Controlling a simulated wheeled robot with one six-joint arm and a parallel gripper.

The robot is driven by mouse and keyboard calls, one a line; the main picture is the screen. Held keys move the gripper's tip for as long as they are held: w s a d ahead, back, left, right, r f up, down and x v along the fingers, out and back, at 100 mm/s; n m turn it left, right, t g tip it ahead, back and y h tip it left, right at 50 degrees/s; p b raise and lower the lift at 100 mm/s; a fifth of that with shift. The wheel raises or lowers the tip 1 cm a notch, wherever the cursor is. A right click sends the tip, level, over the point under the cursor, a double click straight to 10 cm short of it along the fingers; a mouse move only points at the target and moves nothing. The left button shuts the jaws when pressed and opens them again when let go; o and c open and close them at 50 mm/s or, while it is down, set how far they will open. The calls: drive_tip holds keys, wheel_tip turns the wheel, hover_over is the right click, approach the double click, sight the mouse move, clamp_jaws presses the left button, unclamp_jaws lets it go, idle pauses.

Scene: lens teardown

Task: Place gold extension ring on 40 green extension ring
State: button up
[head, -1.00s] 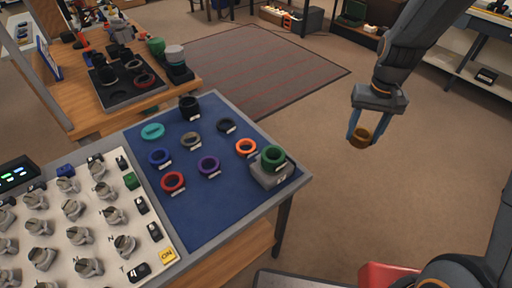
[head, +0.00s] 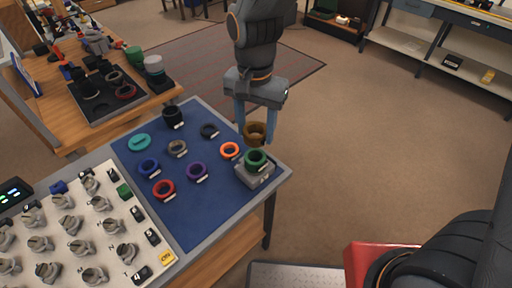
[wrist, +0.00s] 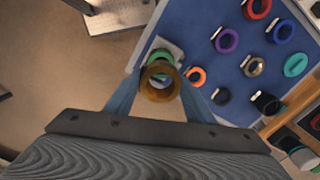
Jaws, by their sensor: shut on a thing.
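The gold extension ring (head: 255,133) is held between the fingertips of my gripper (head: 257,128), in the air over the right side of the blue mat. It also shows in the wrist view (wrist: 160,82) between the two blue fingers. The green extension ring (head: 256,158) sits on a small grey block (head: 255,176) at the mat's right edge. In the head view the gold ring is just above the green ring, apart from it as far as I can tell. In the wrist view the gold ring partly hides the green ring (wrist: 161,56).
The blue mat (head: 205,212) bears an orange ring (head: 230,151), a purple ring (head: 198,171), a red ring (head: 164,189) and several others. A panel of grey knobs (head: 70,232) lies to the left. A wooden bench with a dark tray (head: 108,97) stands behind.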

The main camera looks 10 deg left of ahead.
sight(256, 130)
drive_tip(key=shift+f+p, duration=0.6)
drive_tip(key=shift+f, duration=2.8)
drive_tip(key=shift+f, duration=0.1)
drive_tip(key=o, duration=1.1)
wheel_tip(256, 130, up, 12)
drive_tip(key=shift+r+b, duration=0.15)
drive_tip(key=shift+b, duration=1.1)
drive_tip(key=d+f+n, duration=0.1)
drive_tip(key=d, duration=0.7)
drive_tip(key=s+d+f+n, duration=0.1)
drive_tip(key=d+f, duration=0.1)
drive_tip(key=d, duration=0.6)
drive_tip(key=s+d+f+n+t, duration=0.1)
drive_tip(key=d+f, duration=0.1)
drive_tip(key=d, duration=0.6)
drive_tip(key=shift+s+d+f+n, duration=0.1)
drive_tip(key=shift+s+d+n, duration=0.05)
drive_tip(key=shift+s+n, duration=0.15)
